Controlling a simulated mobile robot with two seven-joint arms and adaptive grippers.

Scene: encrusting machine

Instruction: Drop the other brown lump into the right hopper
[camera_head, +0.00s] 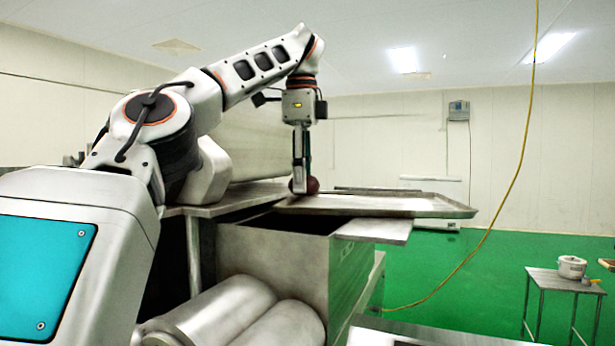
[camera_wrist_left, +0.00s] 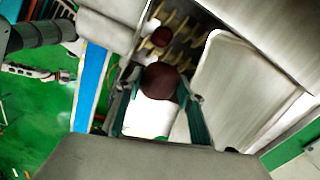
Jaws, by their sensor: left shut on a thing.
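My left gripper (camera_head: 301,188) points straight down, shut on a dark brown lump (camera_head: 313,185). In the head view the lump is just above or at the level of the metal tray's left end; I cannot tell if it touches. In the left wrist view the held lump (camera_wrist_left: 160,80) sits between the fingers. Beyond it, a second brown lump (camera_wrist_left: 161,37) lies in a hopper (camera_wrist_left: 188,38) with pale teeth inside. In the head view a metal hopper box (camera_head: 275,262) has a dark opening below the gripper; its inside is hidden.
A flat metal tray (camera_head: 410,205) lies across the top beside the opening, and also shows in the left wrist view (camera_wrist_left: 232,85). Metal rollers (camera_head: 225,310) are at the front. A yellow cable (camera_head: 510,190) hangs at right. A small table (camera_head: 560,283) holds a white pot (camera_head: 572,267).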

